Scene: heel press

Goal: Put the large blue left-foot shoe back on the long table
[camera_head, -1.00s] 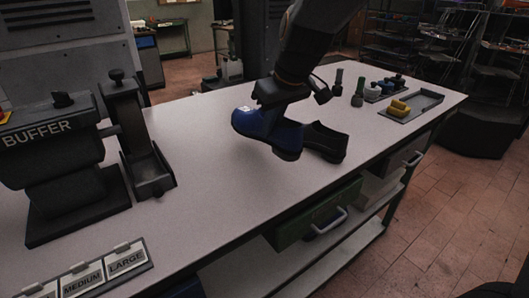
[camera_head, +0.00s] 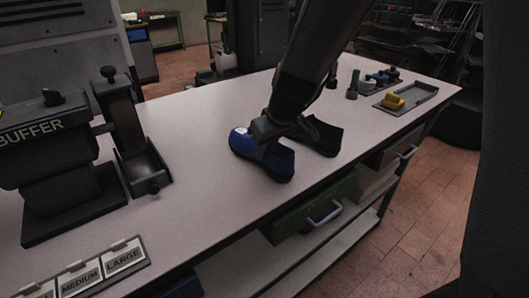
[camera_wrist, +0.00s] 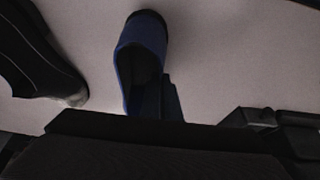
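The blue shoe (camera_head: 262,154) has a white patch on its toe and rests upright on the long table (camera_head: 215,190), as far as I can tell. My gripper (camera_head: 272,130) is at its upper edge. The gripper looks still closed on the shoe. A black shoe (camera_head: 325,140) stands just right of it; it also shows in the wrist view (camera_wrist: 35,60).
The buffer machine (camera_head: 45,155) and a dark upright press-like device (camera_head: 130,135) stand at the left. Size label cards (camera_head: 85,272) lie at the front left. A tray (camera_head: 415,101) with a yellow piece and several small knobs are at the far right. The table's middle left is clear.

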